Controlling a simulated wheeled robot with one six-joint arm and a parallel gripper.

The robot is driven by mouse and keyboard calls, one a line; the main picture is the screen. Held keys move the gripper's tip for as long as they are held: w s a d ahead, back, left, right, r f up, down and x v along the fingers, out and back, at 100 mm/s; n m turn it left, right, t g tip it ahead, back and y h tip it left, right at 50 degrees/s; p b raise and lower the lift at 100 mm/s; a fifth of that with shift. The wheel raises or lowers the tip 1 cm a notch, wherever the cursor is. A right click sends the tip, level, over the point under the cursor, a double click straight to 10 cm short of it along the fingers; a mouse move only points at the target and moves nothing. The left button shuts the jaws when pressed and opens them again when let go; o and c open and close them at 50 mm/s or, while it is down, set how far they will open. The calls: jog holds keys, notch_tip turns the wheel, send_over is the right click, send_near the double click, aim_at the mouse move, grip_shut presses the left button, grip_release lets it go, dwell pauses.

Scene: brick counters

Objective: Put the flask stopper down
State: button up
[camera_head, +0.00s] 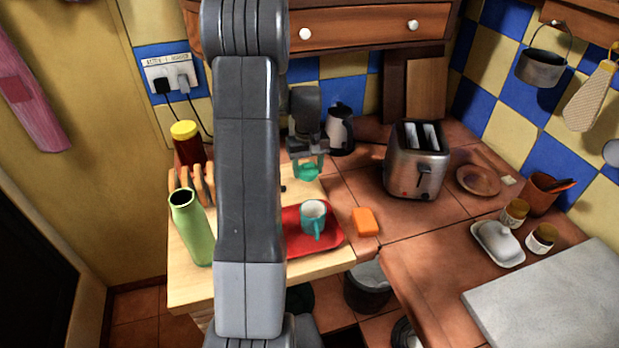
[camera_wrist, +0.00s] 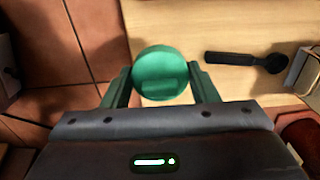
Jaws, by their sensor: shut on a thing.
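The flask stopper is a round green piece. In the wrist view the stopper (camera_wrist: 160,72) sits between the two green fingers of my gripper (camera_wrist: 160,88), which is shut on it. In the head view my gripper (camera_head: 308,160) holds the stopper (camera_head: 306,172) over the far right part of the wooden board. I cannot tell whether the stopper touches the board. The green flask (camera_head: 191,228) stands open-topped at the board's left side, left of my arm.
A red tray (camera_head: 328,243) with a teal mug (camera_head: 313,216) lies on the wooden board (camera_head: 188,291). A black spoon-like tool (camera_wrist: 245,60) lies near the stopper. An orange sponge (camera_head: 365,222) and a toaster (camera_head: 416,160) are to the right. Bare tiles lie between the gripper and the toaster.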

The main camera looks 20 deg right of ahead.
aim_at(308, 179)
jog(key=shift+f+p, duration=0.35)
jog(key=shift+f, duration=1.8)
jog(key=shift+f, duration=0.2)
jog(key=o, duration=0.9)
jog(key=shift+o, duration=0.2)
jog(key=shift+r, duration=0.1)
notch_tip(308, 179, up, 12)
jog(key=shift+r+b, duration=0.15)
jog(key=shift+b, duration=0.9)
